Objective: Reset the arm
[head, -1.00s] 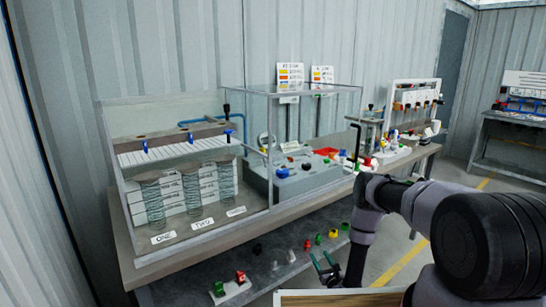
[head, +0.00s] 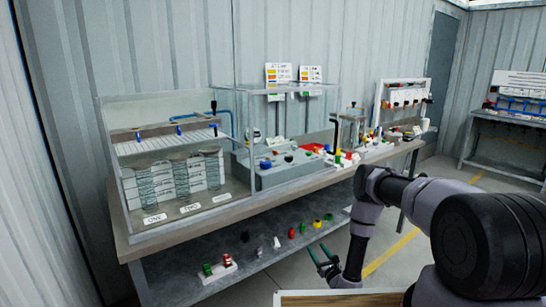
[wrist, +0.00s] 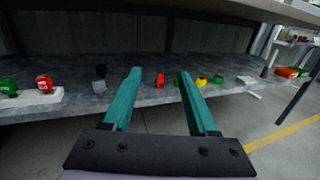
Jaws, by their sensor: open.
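My gripper (head: 325,259) is at the lower middle of the head view, in front of the lower shelf of the workbench. Its two teal fingers also show in the wrist view (wrist: 158,85), spread apart with nothing between them. My arm comes in from the right and bends down to the gripper. Through the gap between the fingers, the wrist view shows a red part (wrist: 160,80) on the shelf beyond, apart from the fingers.
The lower shelf (head: 262,270) holds several small coloured parts and a white block with green and red pieces (head: 219,270). The bench above carries a clear tank (head: 172,165), a grey pump unit (head: 283,175) and loose parts.

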